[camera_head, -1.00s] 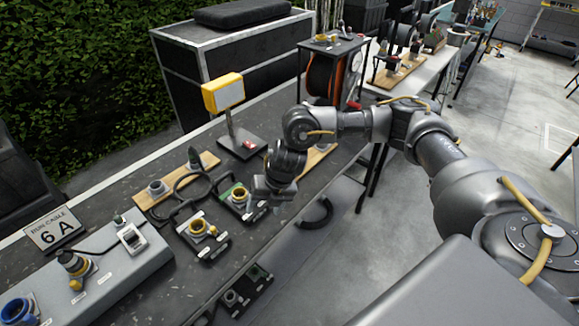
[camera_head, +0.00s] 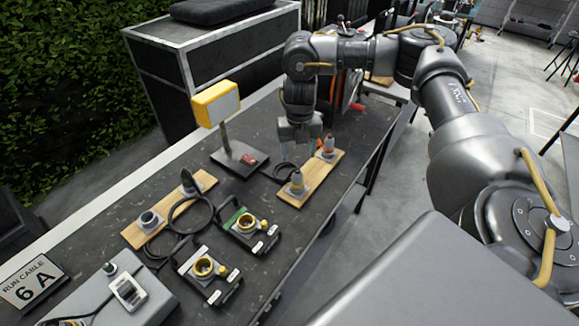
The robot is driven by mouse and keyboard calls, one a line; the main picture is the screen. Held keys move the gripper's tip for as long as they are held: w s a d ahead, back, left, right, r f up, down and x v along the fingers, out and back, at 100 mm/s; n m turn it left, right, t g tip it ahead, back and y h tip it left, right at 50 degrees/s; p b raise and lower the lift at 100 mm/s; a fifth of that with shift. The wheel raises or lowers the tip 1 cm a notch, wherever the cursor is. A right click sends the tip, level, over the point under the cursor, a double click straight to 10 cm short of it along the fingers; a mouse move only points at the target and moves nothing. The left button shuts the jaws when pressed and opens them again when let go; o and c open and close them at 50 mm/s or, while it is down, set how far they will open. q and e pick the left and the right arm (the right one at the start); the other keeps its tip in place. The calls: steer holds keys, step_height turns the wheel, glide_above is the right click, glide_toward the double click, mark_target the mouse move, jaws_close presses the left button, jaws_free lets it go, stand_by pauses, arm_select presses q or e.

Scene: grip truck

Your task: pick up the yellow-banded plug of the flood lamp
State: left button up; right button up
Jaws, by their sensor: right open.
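The flood lamp (camera_head: 216,104), with a yellow housing, stands on a dark base on the bench. A grey plug with a yellow band (camera_head: 296,184) stands upright on the right-hand wooden board (camera_head: 313,178). A dark cable loops from near it towards the lamp side; where it ends is unclear. A plug with an orange-red band (camera_head: 328,149) stands behind it on the same board. My right gripper (camera_head: 299,151) points down, open and empty, above the far part of the board, beyond the yellow-banded plug and left of the orange-red one. My left gripper is not in view.
A second board (camera_head: 170,210) holds grey connectors and a black cable. A grey box (camera_head: 105,300) and a "RUN CABLE 6 A" sign (camera_head: 32,281) are at lower left.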

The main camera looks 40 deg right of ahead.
mark_target(298, 169)
steer(key=shift+w, duration=0.1)
steer(key=shift+s+f, duration=0.35)
steer(key=shift+f, duration=0.4)
step_height(298, 169, down, 3)
steer(key=shift+d+f, duration=0.15)
steer(key=shift+f, duration=0.6)
steer(key=f+p, duration=0.1)
steer(key=f, duration=0.2)
steer(key=shift+w+a+f+p, duration=0.15)
steer(key=shift+a+f+p, duration=0.05)
steer(key=shift+f+p, duration=0.2)
steer(key=shift+f, duration=0.4)
steer(key=c, duration=1.1)
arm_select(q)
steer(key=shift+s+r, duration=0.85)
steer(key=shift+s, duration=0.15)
